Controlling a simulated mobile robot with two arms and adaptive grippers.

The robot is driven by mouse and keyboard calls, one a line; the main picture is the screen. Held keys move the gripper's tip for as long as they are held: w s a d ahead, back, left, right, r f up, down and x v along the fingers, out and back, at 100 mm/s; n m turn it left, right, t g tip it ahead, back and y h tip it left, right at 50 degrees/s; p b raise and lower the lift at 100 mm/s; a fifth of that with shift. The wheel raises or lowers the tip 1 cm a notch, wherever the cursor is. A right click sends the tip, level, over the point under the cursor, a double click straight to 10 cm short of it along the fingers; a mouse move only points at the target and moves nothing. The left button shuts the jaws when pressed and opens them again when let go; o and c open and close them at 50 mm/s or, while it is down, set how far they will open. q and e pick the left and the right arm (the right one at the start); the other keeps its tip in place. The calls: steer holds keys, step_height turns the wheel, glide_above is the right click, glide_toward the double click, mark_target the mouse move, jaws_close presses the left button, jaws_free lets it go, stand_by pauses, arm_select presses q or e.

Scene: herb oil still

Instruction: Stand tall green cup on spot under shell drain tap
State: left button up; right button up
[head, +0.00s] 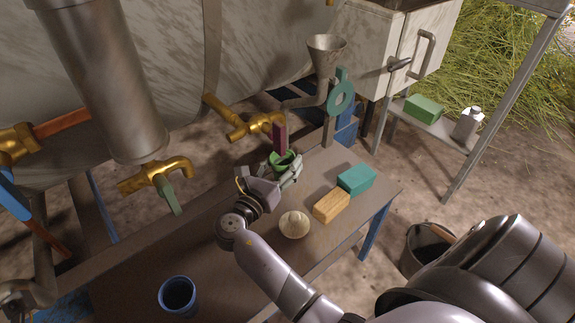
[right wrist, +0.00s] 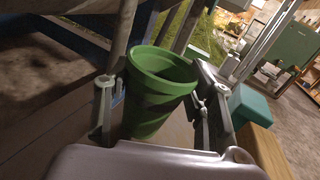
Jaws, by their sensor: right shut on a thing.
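The tall green cup (head: 285,158) is upright between the fingers of my right gripper (head: 279,176), which is shut on it. In the right wrist view the green cup (right wrist: 150,105) is open at the top and looks empty; its base is hidden. I cannot tell whether it touches the table. A brass tap (head: 245,127) with a maroon lever (head: 280,138) comes from the big drum, close above and behind the cup. Another brass tap (head: 155,176) with a green lever (head: 168,196) sits under the metal cylinder (head: 105,80), left of the gripper.
On the table (head: 225,275) stand a blue cup (head: 178,296), a pale round object (head: 294,225), a wooden block (head: 331,206) and a teal block (head: 356,180). A funnel (head: 326,55) on a bent pipe rises behind the cup. The table is bare between the blue cup and my right arm.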

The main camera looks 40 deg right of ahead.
steer(key=shift+a+r, duration=0.1)
steer(key=shift+r, duration=0.05)
steer(key=shift+f, duration=0.2)
steer(key=o, duration=1.2)
steer(key=shift+o, duration=0.2)
steer(key=shift+r, duration=0.2)
